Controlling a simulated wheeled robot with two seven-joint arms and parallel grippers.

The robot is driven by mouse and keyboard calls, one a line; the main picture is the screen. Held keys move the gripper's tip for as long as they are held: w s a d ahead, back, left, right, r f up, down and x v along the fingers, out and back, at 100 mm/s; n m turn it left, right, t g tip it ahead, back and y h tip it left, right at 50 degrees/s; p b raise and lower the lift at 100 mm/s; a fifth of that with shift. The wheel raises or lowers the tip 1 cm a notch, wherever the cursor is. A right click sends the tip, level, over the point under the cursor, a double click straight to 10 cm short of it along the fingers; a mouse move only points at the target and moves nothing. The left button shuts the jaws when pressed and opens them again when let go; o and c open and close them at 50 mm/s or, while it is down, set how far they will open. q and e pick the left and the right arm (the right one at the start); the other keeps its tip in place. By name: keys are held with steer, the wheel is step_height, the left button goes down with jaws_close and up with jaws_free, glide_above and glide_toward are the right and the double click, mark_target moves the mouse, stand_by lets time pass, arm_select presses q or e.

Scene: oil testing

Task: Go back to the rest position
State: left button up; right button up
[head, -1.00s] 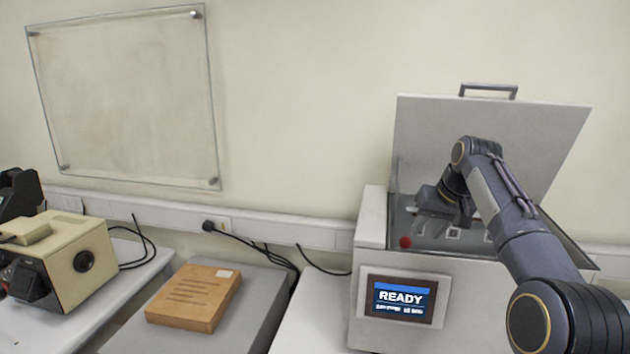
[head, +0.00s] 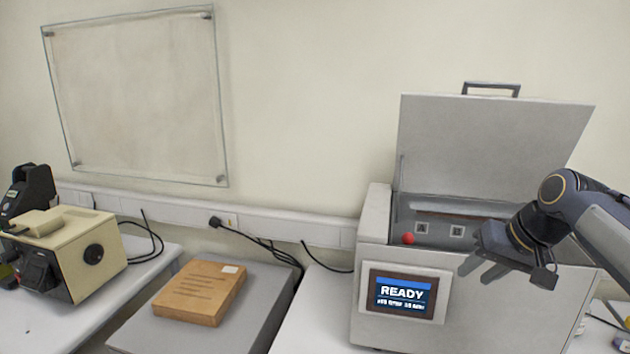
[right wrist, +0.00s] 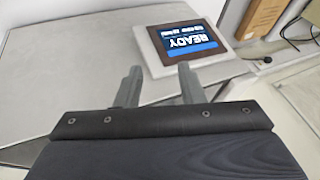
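My right gripper (head: 475,274) is in front of the grey testing machine (head: 374,222), to the right of its screen in the head view. Its fingers stand apart with nothing between them. In the right wrist view the two fingers (right wrist: 158,82) are also apart and empty, with the machine's screen (right wrist: 188,42) reading READY beyond them. The machine's lid (head: 490,140) stands open. A red ball-like knob (head: 408,239) shows at the left of the opening. My left gripper is not in view.
A brown box (head: 200,292) lies on a grey surface (head: 265,300) left of the machine. A beige device (head: 75,250) stands at the far left. Black cables (head: 262,243) run along the wall. The bench just left of the machine is clear.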

steer(key=s+a+f, duration=0.3)
steer(key=s+f, duration=0.2)
steer(key=s, duration=0.4)
steer(key=s+a+f+b, duration=0.1)
steer(key=s+a+f, duration=0.2)
steer(key=s+f, duration=0.3)
steer(key=s+a+f, duration=0.3)
steer(key=s+f, duration=0.3)
steer(key=s, duration=0.6)
steer(key=shift+f+t+y, duration=0.15)
steer(key=shift+t+y, duration=0.15)
steer(key=shift+s, duration=0.1)
